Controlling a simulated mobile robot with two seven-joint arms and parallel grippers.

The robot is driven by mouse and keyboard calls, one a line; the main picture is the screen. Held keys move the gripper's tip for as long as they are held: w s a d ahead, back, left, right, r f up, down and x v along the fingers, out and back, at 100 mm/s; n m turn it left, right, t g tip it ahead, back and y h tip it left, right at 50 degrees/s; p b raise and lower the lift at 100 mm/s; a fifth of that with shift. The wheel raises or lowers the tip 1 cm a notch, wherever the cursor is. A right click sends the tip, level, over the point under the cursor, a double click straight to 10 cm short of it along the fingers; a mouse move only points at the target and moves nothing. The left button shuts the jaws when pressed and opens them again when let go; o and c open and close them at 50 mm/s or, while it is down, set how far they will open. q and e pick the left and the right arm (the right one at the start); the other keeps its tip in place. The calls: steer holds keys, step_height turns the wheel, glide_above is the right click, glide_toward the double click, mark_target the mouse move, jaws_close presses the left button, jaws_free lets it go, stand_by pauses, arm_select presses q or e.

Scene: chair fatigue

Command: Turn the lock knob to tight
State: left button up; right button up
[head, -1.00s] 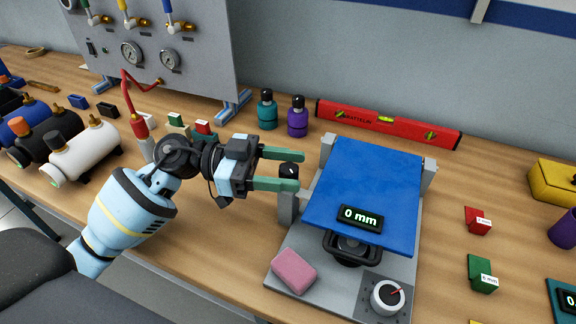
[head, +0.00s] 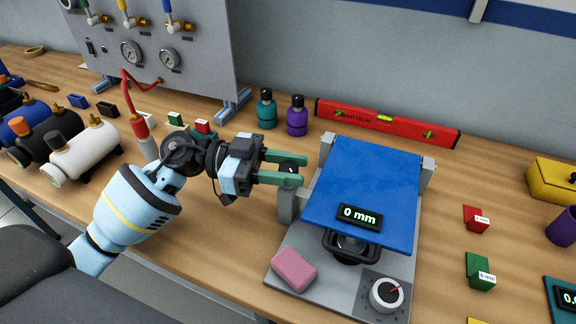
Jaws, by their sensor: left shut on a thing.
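The lock knob (head: 289,169) is a small black knob at the top of the grey post on the left side of the test rig. My left gripper (head: 289,168) reaches in from the left with its green fingers, one on the far side and one on the near side of the knob. It is shut on the knob, and the fingers partly hide it. No tight mark can be read on the knob. The rig's blue plate (head: 365,190) lies right of the gripper, with a display (head: 360,217) reading 0 mm. My right gripper is not in view.
A teal bottle (head: 266,112) and a purple bottle (head: 297,118) stand behind the gripper. A red level (head: 388,122) lies behind the rig.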

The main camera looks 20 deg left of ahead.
arm_select(q)
steer(key=shift+r+m+g+p, duration=0.25)
steer(key=shift+m+g, duration=0.35)
steer(key=shift+g, duration=0.4)
steer(key=shift+w+f+m+g, duration=0.1)
steer(key=shift+m+g, duration=0.6)
steer(key=shift+g, duration=0.4)
steer(key=m+g, duration=0.1)
steer(key=g, duration=0.1)
steer(key=shift+f+m+g, duration=0.1)
steer(key=shift+m+g, duration=0.3)
steer(key=m+g+y+b, duration=0.1)
steer(key=m+g, duration=0.2)
steer(key=g, duration=0.1)
steer(key=shift+f+y, duration=0.1)
steer(key=shift+y, duration=0.3)
steer(key=shift+m+g+y+b, duration=0.35)
steer(key=shift+m+g+y, duration=0.25)
steer(key=shift+g, duration=0.5)
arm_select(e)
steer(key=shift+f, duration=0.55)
arm_select(q)
steer(key=shift+m+g, duration=0.3)
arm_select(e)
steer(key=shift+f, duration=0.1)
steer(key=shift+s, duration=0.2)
